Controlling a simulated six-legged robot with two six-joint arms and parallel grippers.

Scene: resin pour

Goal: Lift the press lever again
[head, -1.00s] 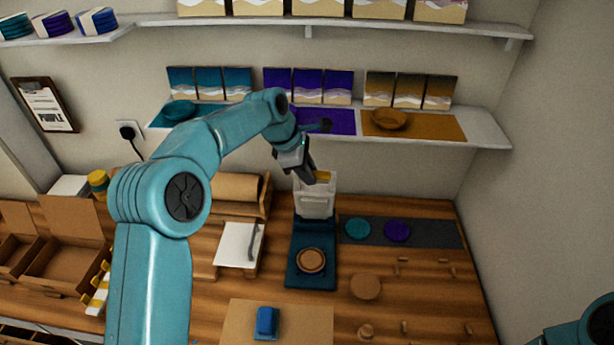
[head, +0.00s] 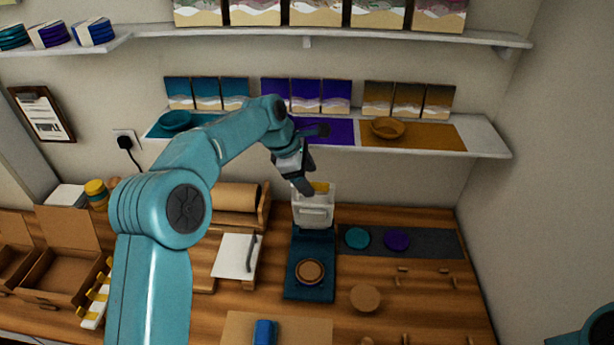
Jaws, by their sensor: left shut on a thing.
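The press is a white upright block (head: 313,212) at the back of a dark blue base plate (head: 309,247) on the bench. A yellow part (head: 321,187), which looks like the end of its lever, shows at the top of the block. My left gripper (head: 304,186) reaches down from the upper left to the top of the press and is shut on the lever beside the yellow part. The fingers hide most of the lever, so its angle cannot be told. A round wooden-topped piece (head: 310,272) sits on the base plate. My right gripper is out of view.
A shelf (head: 480,140) with bowls and panels runs behind and above the press. A dark mat (head: 430,242) with teal and purple discs lies to its right. A white board with a grey handle (head: 236,255) lies to its left. A wooden disc (head: 366,298) is at front right.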

